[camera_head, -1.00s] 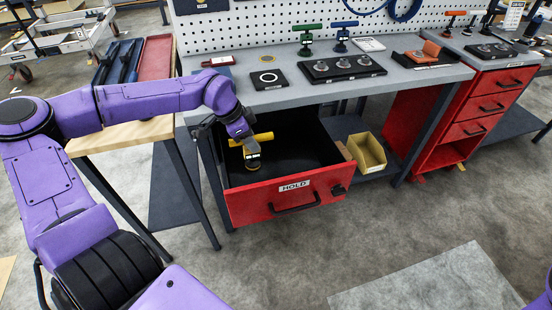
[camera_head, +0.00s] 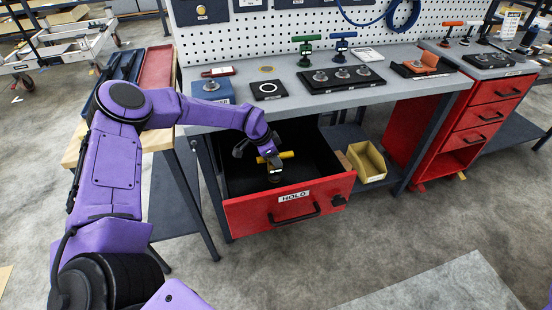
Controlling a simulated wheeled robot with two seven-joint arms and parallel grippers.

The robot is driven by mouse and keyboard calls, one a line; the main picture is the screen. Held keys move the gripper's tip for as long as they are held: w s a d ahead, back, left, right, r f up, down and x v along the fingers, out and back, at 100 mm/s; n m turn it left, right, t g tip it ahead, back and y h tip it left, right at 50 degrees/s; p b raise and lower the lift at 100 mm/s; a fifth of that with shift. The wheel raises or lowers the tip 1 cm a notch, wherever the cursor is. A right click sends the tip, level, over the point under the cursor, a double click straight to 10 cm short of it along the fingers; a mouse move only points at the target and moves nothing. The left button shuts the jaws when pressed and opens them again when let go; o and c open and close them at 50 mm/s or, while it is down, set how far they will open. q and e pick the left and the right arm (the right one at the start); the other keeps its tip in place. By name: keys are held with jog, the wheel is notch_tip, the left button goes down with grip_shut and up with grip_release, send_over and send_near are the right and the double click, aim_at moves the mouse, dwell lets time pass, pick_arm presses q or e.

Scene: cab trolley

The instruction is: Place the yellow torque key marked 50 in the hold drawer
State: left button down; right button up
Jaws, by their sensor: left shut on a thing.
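The yellow torque key (camera_head: 286,155) has a yellow T-handle and a dark body. It stands roughly upright inside the hold drawer area; whether its base touches the floor cannot be told. Its number is too small to read. My left gripper (camera_head: 267,157) is shut on the key near its handle, reaching in over the drawer's left side. The hold drawer (camera_head: 253,216) is red, pulled open under the bench, with a dark interior and a HOLD label on its front. My right gripper is not in view.
The grey bench top (camera_head: 231,115) overhangs the back of the drawer. A green-handled key (camera_head: 306,48) and a blue-handled key (camera_head: 341,46) stand on it near a black socket tray (camera_head: 340,78). A yellow bin (camera_head: 366,162) sits right of the drawer.

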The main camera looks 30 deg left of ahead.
pick_arm(q)
jog(key=c, duration=0.9)
grip_release()
jog(key=shift+s+r, duration=0.1)
jog(key=v, duration=1.1)
jog(key=shift+r, duration=0.4)
